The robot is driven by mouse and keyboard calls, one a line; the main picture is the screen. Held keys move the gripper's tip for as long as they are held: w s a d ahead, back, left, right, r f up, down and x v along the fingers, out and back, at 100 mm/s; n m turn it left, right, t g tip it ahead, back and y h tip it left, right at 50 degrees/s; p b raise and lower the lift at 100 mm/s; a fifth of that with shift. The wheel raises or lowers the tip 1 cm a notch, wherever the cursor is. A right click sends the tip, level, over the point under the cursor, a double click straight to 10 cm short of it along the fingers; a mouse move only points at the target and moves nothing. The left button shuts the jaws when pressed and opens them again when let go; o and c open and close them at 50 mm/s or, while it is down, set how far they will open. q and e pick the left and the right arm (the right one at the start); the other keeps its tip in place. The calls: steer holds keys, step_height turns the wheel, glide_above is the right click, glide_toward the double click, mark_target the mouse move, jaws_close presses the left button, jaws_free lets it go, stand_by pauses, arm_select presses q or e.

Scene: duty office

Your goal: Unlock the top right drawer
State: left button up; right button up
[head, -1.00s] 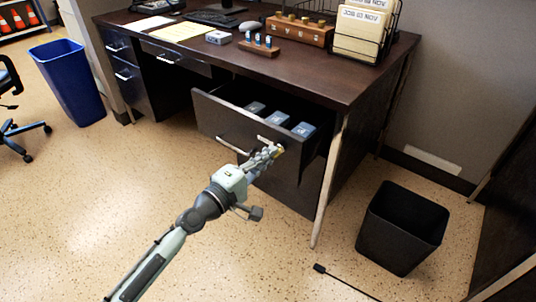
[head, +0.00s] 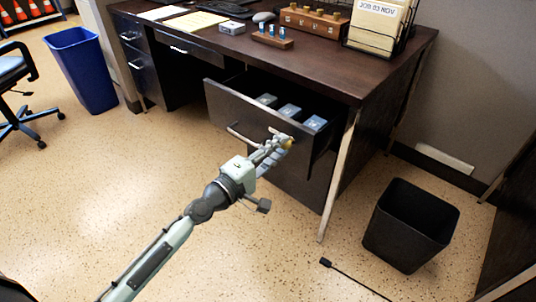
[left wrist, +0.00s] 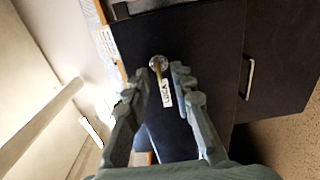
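The top right drawer (head: 255,115) of the dark desk is pulled open, with several grey-blue items (head: 290,111) inside. Its front carries a pale handle (head: 243,137). In the left wrist view, a round metal lock (left wrist: 157,61) sits in the dark drawer front. A yellowish key (left wrist: 158,73) with a white lettered tag (left wrist: 167,95) is at the lock. My left gripper (head: 286,144) is at the drawer front. In the left wrist view its fingers (left wrist: 160,76) stand apart on either side of the key; contact cannot be told. My right gripper is not in view.
A black bin (head: 410,225) stands right of the desk, a blue bin (head: 82,70) left. Floor in front is mostly clear.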

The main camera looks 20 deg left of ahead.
arm_select(q)
steer(key=v, duration=1.1)
steer(key=shift+s, duration=0.35)
steer(key=shift+a, duration=0.1)
